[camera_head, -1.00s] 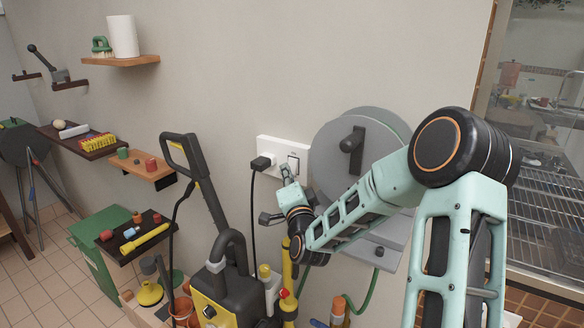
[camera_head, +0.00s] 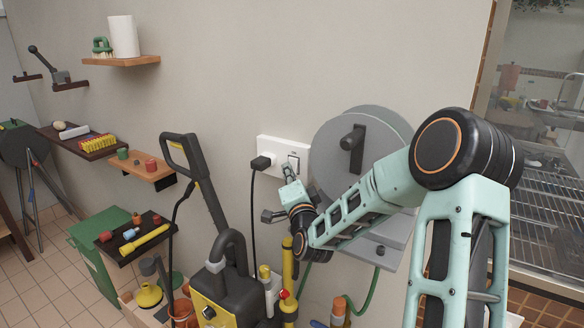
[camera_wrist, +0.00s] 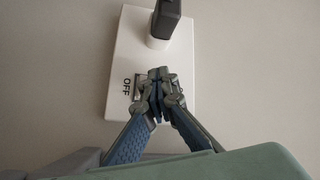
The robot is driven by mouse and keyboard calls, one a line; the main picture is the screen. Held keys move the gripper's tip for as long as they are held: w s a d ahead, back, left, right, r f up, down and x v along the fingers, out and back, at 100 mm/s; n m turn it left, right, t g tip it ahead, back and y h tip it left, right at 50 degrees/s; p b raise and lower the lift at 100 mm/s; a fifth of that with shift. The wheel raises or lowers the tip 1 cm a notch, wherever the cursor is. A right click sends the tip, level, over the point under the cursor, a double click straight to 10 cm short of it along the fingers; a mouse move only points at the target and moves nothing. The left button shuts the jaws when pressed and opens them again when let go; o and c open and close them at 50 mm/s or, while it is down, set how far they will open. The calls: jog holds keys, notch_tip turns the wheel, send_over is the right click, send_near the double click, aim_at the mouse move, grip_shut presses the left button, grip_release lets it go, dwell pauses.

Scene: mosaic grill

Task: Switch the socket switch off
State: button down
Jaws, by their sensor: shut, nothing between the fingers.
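The white socket (camera_head: 275,150) is fixed to the wall. A black plug (camera_head: 262,163) sits in its left half, and the rocker switch (camera_head: 294,163) is at its right end. In the wrist view the socket plate (camera_wrist: 125,50) shows the plug (camera_wrist: 166,18) at the top and the printed word OFF beside the switch (camera_wrist: 137,88). My gripper (camera_wrist: 158,75) is shut and empty, with its fingertips over the switch area and hiding much of it. I cannot tell whether the tips touch the switch. My gripper also shows just below the switch in the head view (camera_head: 287,172).
A grey hose reel (camera_head: 335,130) is on the wall close to the right of the socket. A black and yellow pressure washer (camera_head: 225,285) stands below left, with its upright handle (camera_head: 205,185) left of the socket. A black cable hangs from the plug.

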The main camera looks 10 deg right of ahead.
jog(key=shift+w+d+r+h, duration=0.15)
jog(key=shift+d+r+h, duration=0.15)
jog(key=shift+d, duration=0.25)
dwell(0.4)
jog(key=shift+a+f+b, duration=0.15)
jog(key=shift+f+b, duration=0.05)
jog(key=shift+b, duration=0.3)
jog(key=shift+s+a, duration=0.1)
jog(key=shift+s, duration=0.1)
jog(key=s+a, duration=0.3)
jog(key=a, duration=0.1)
jog(key=shift+s+r+b, duration=0.25)
jog(key=shift+r+b, duration=0.05)
